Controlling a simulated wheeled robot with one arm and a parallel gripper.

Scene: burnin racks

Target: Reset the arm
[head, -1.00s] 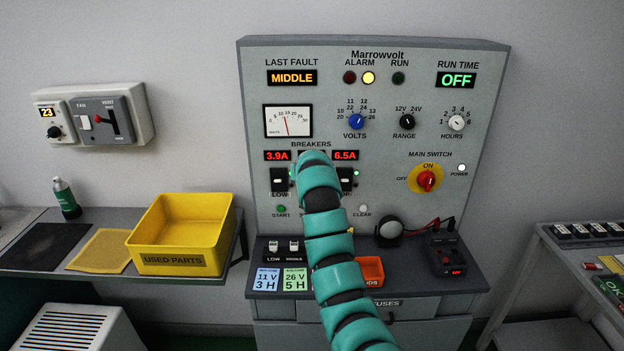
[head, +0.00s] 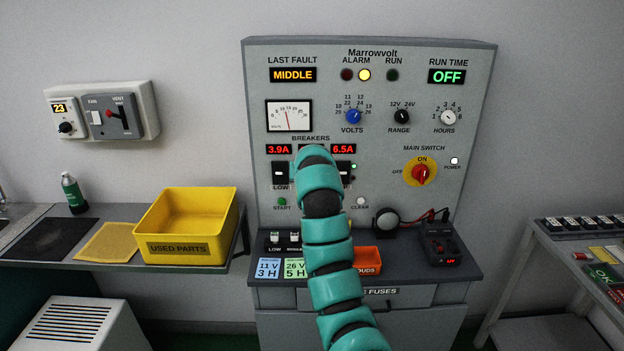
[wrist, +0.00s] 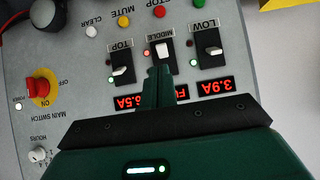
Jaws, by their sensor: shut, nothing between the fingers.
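My gripper (wrist: 158,88) is shut and empty at the breaker row in the wrist view, which shows the panel upside down. Its fingertips are close to the middle breaker (wrist: 163,52); I cannot tell whether they touch. The top breaker (wrist: 120,70) and low breaker (wrist: 212,46) are on either side. The middle breaker's white handle sits nearer its label than the other two handles do. In the head view my teal arm reaches up across the test panel (head: 450,75) and hides the gripper and middle breaker. The panel reads MIDDLE under LAST FAULT, with a yellow alarm lamp (head: 364,75) lit.
The red main switch (head: 421,173) points to ON. A yellow used-parts bin (head: 190,222) stands on the left shelf. An orange bin (head: 367,260), a round black device (head: 386,220) and a meter (head: 440,243) are on the panel's ledge. A side table (head: 560,238) stands right.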

